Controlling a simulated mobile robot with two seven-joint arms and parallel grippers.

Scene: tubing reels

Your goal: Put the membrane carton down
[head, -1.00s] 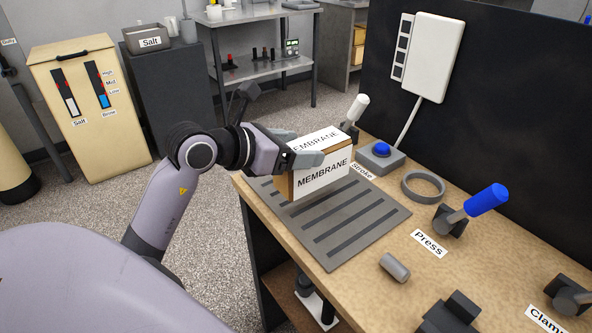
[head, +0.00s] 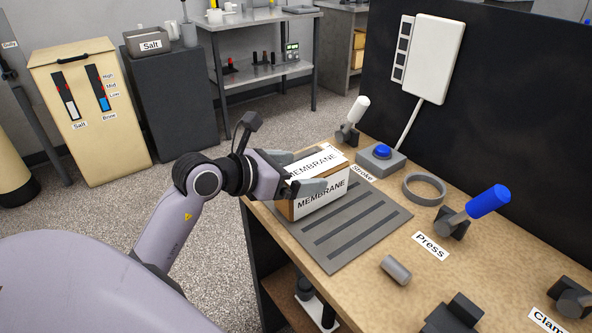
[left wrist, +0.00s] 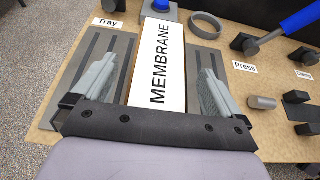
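The membrane carton (head: 322,198) is a brown box with white faces reading MEMBRANE. It appears to rest upright on the grey slotted mat (head: 365,222), toward its far left part. In the left wrist view the carton's white top (left wrist: 158,65) lies between my fingers. My left gripper (head: 300,172) straddles the carton; in the wrist view (left wrist: 157,85) a gap shows between each finger and the carton's sides, so it is open. The near finger hides part of the carton's front face. My right gripper is not in view.
A white-handled lever (head: 353,120) and a blue button box (head: 381,158) stand behind the carton. A grey ring (head: 423,187), a blue-handled press lever (head: 475,210) and a small grey cylinder (head: 395,270) are to the right. The mat's right part is clear.

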